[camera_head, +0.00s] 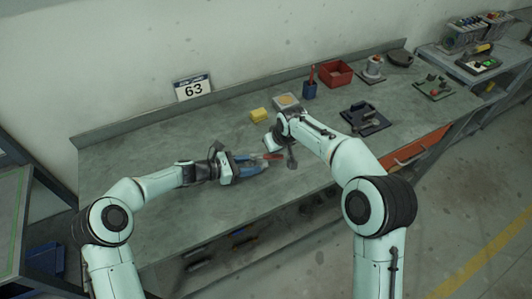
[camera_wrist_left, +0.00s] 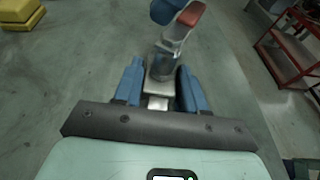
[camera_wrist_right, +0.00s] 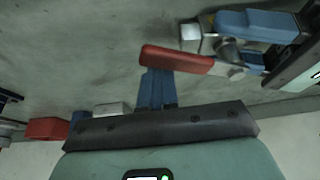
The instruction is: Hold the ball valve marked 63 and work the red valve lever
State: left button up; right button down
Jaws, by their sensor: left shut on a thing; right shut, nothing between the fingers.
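The ball valve (camera_wrist_left: 163,68) is a small metal body with a red lever (camera_wrist_left: 191,14). My left gripper (camera_wrist_left: 158,90) is shut on the valve body, with one blue finger on each side, low over the bench. The red lever also shows in the head view (camera_head: 272,156) and right wrist view (camera_wrist_right: 176,58). My right gripper (camera_wrist_right: 155,88) is shut and empty, its blue fingertips right beside the lever; I cannot tell whether they touch it. The white sign marked 63 (camera_head: 193,87) stands at the back of the bench. My left gripper hides much of the valve in the head view.
The grey bench (camera_head: 130,165) is clear at left. A yellow block (camera_head: 258,114), a blue holder (camera_head: 309,89), a red bin (camera_head: 336,74) and a dark fixture (camera_head: 365,120) stand behind and right of my grippers. The wall is close behind.

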aim_at(278, 159)
jog(key=shift+s, duration=0.1)
jog(key=shift+s+d, duration=0.2)
jog(key=shift+s, duration=0.6)
jog(key=shift+s+d, duration=0.1)
jog(key=shift+s, duration=0.6)
dwell(0.3)
jog(key=shift+s, duration=0.55)
